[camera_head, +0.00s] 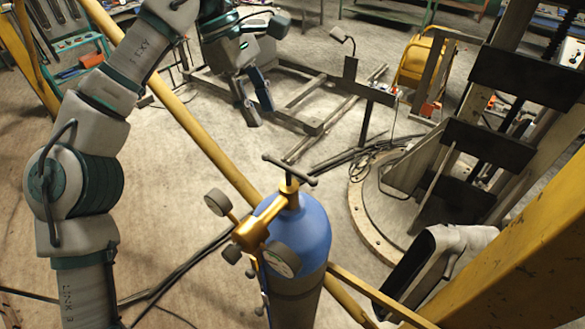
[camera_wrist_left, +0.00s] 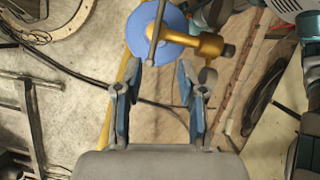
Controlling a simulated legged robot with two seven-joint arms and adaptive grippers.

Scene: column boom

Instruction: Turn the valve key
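The valve key (camera_head: 289,170) is a dark T-shaped bar on top of a blue gas cylinder (camera_head: 305,232) with a brass regulator (camera_head: 252,232) and round gauges. My left gripper (camera_head: 257,112) is above and behind the cylinder in the head view, pointing down, apart from the key. In the left wrist view, the two blue-padded fingers (camera_wrist_left: 157,75) are spread with nothing between them. The key's bar (camera_wrist_left: 156,32) shows just beyond the fingertips, over the blue cylinder top (camera_wrist_left: 143,38). My right gripper is not clearly in either view.
A yellow rail (camera_head: 200,130) runs diagonally behind the cylinder. A dark metal column structure on a round base plate (camera_head: 367,225) stands to the right. Black cables (camera_head: 185,268) lie on the floor at left. A yellow beam (camera_head: 520,245) fills the lower right.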

